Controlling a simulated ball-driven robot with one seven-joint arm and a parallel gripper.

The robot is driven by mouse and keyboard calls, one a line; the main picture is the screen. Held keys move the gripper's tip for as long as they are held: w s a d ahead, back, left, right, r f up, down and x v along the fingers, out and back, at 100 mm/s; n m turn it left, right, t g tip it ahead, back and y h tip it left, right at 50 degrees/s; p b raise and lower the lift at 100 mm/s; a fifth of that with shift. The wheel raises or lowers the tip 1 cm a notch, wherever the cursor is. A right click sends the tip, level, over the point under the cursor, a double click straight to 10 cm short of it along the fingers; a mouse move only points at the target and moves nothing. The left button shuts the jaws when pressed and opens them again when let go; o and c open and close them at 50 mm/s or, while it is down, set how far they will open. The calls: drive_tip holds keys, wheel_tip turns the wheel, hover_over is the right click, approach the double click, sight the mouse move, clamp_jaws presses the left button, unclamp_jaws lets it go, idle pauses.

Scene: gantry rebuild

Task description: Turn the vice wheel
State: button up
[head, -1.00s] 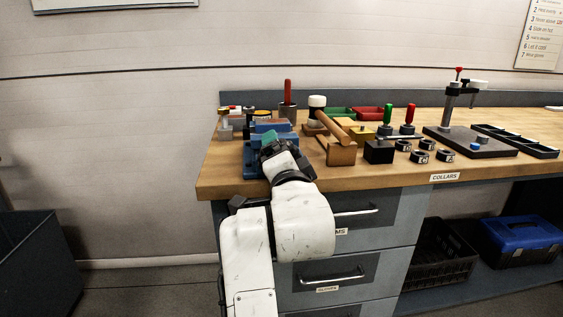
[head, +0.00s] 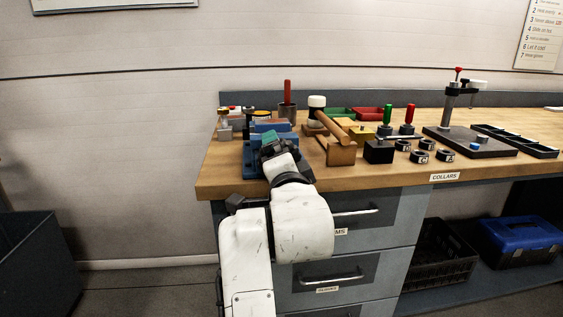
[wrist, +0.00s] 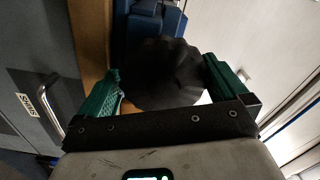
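The blue vice (head: 253,158) stands at the left front corner of the wooden workbench. Its dark lobed wheel (wrist: 165,72) fills the middle of the wrist view, with the blue vice body (wrist: 146,22) behind it. My gripper (wrist: 160,74) is spread wide, with one green finger on each side of the wheel. The right finger looks very close to the wheel's rim, and a narrow gap shows at the left finger. I cannot tell whether either touches. In the head view my gripper (head: 272,149) is in front of the vice and hides the wheel.
A mallet (head: 330,125) rests on a wooden block right of the vice. A black block (head: 378,151), several dark collars and a press stand (head: 470,141) are further right. Drawers with handles (head: 334,278) are below the bench edge, near my arm.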

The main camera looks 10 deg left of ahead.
drive_tip(key=p+v, duration=0.1)
drive_tip(key=v, duration=0.9)
drive_tip(key=shift+s, duration=0.4)
drive_tip(key=shift+d, duration=0.1)
